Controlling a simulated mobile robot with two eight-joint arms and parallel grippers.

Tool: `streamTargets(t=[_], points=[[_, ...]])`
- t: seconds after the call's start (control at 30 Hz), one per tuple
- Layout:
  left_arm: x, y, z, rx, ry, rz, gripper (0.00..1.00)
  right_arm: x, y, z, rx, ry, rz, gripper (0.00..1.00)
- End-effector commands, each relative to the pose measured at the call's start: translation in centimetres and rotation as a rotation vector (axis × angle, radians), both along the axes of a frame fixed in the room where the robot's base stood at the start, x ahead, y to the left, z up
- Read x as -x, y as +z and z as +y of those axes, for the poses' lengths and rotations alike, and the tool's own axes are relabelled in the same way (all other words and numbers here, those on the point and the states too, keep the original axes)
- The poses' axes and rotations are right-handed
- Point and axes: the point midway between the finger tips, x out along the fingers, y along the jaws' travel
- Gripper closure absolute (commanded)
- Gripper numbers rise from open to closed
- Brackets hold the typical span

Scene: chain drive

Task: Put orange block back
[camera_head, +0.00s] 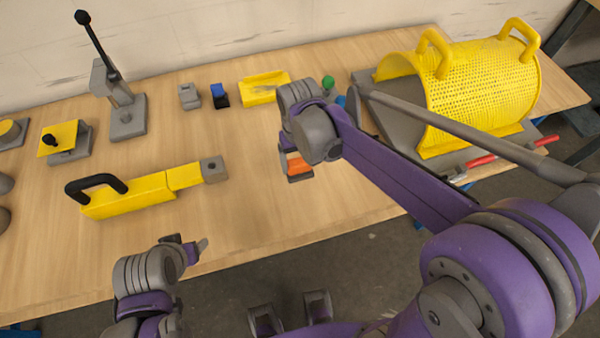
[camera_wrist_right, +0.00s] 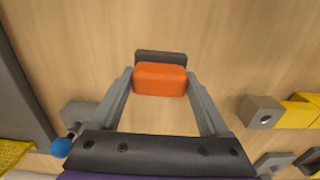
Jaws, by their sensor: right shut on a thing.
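The orange block (camera_head: 297,165) has a dark grey part against it, and it hangs at or just above the wooden table near the middle of the head view. In the right wrist view the orange block (camera_wrist_right: 160,79) sits between the two grey fingertips, with the dark part behind it. My right gripper (camera_wrist_right: 160,90) is shut on it. In the head view my right wrist hides most of the fingers. I cannot tell whether the block touches the table. My left gripper (camera_head: 190,246) is low at the table's front edge, away from the block; its jaw gap is unclear.
Behind stand a grey block (camera_head: 189,95), a blue and black block (camera_head: 219,96) and a yellow tray (camera_head: 265,88). A yellow bar with a black handle (camera_head: 135,192) lies left. A lever clamp (camera_head: 127,117) stands back left, a yellow perforated guard (camera_head: 475,90) right.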

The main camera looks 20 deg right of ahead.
Motion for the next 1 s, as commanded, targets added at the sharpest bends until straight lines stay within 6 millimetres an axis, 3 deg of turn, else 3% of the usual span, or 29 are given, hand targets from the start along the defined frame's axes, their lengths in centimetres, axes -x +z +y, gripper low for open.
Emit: streamTargets(t=[0.43,0.87,0.9,1.0], points=[[0.1,-0.6,0.0,0.000,0.000,0.003,0.34,0.0,-5.6,0.0,0.000,0.000,0.000,0.95],[0.2,-1.0,0.0,0.000,0.000,0.004,0.34,0.0,-6.4,0.0,0.000,0.000,0.001,0.95],[0.2,-1.0,0.0,0.000,0.000,0.004,0.34,0.0,-6.3,0.0,0.000,0.000,0.000,0.15],[0.2,-0.9,0.0,0.000,0.000,0.004,0.34,0.0,-6.2,0.0,0.000,0.000,0.000,0.00]])
